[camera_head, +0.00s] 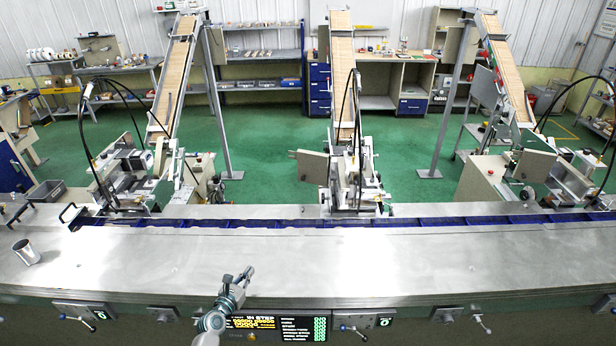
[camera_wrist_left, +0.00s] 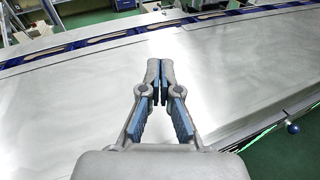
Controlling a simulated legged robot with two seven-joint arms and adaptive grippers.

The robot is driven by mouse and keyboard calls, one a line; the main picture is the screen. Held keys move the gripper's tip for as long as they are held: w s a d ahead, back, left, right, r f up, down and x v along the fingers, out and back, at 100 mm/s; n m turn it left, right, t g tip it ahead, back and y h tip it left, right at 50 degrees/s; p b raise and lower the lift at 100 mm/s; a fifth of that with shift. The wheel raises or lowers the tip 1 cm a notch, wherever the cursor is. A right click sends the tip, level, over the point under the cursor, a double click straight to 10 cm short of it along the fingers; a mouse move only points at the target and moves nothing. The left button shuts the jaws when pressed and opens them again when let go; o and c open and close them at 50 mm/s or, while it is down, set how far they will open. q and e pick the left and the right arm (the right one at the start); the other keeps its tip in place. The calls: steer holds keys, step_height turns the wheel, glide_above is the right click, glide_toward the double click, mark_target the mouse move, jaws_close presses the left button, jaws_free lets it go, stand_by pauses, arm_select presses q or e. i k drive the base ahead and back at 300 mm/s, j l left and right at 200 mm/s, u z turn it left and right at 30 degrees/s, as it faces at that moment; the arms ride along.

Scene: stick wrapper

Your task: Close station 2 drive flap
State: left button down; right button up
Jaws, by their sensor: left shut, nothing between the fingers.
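The middle station (camera_head: 355,175) stands behind the long steel table. A beige panel (camera_head: 312,167) sticks out from its left side and looks like the drive flap, swung open; no label is readable. My left gripper (camera_head: 247,273) is over the front part of the table, well short of the panel and to its left. In the left wrist view, the left gripper (camera_wrist_left: 160,68) has its fingertips together with nothing between them, above bare steel. The panel is not clear in that view. My right gripper is in neither view.
The steel table (camera_head: 420,250) is mostly bare, with a blue-lined channel (camera_head: 270,222) along its back edge. A metal cup (camera_head: 26,252) lies at the left. Similar stations stand left (camera_head: 135,175) and right (camera_head: 540,170). A display (camera_head: 275,326) and levers line the front.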

mark_target(313, 167)
steer(key=i+l, duration=0.2)
steer(key=i, duration=0.2)
steer(key=i+l, duration=0.2)
steer(key=i, duration=0.2)
steer(key=i+l, duration=0.25)
steer(key=i, duration=0.1)
